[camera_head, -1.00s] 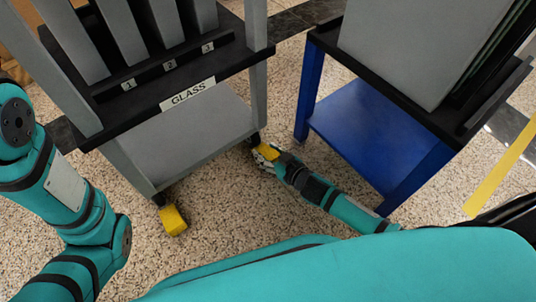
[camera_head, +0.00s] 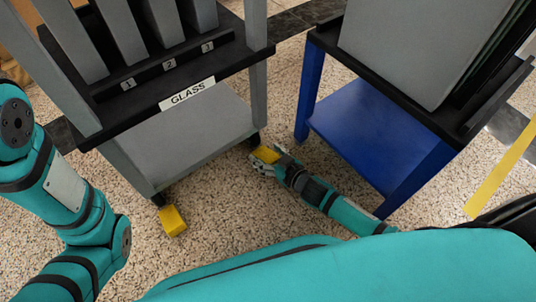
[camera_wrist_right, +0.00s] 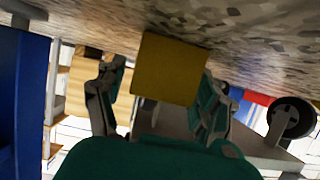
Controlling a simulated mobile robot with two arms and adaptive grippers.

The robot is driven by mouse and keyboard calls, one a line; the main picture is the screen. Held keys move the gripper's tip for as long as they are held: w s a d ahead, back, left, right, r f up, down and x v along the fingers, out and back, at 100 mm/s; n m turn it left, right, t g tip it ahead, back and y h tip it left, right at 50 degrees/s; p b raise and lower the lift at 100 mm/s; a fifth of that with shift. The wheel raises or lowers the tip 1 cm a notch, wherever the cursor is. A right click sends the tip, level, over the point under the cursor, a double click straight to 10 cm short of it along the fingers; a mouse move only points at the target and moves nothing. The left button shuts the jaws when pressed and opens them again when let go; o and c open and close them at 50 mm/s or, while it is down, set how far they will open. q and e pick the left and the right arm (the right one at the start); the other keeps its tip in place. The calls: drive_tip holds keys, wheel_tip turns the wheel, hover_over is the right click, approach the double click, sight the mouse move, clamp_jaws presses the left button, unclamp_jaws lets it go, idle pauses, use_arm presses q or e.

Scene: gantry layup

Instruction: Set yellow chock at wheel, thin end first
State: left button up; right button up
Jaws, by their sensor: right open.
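One yellow chock (camera_head: 267,154) is on the speckled floor near the right front wheel (camera_head: 254,139) of the grey GLASS cart. My right gripper (camera_head: 265,157) is low at this chock, fingers open on either side of it. In the right wrist view the chock (camera_wrist_right: 168,69) shows as a yellow block face between the two spread fingers (camera_wrist_right: 160,90). A dark wheel (camera_wrist_right: 291,118) is to the right there, apart from the chock. Which end of the chock is thin cannot be told. A second yellow chock (camera_head: 173,220) is by the left front wheel (camera_head: 159,198). My left gripper is out of view.
The grey cart (camera_head: 190,140) carries upright panels behind numbered slots. A blue cart (camera_head: 355,125) with a grey panel stands close right of my right gripper. Open floor lies between the carts and in front of them. A yellow floor stripe (camera_head: 500,178) is at far right.

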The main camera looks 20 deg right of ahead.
sight(274, 160)
drive_tip(key=shift+r, duration=0.2)
drive_tip(key=s+r+p, duration=0.1)
drive_tip(key=s+d+r+p, duration=0.1)
drive_tip(key=p, duration=0.1)
drive_tip(key=shift+s+r, duration=0.25)
drive_tip(key=shift+s, duration=0.05)
drive_tip(key=p+v, duration=0.4)
drive_tip(key=v, duration=0.4)
drive_tip(key=shift+p, duration=0.3)
drive_tip(key=shift+s+d, duration=0.1)
drive_tip(key=shift+s, duration=0.3)
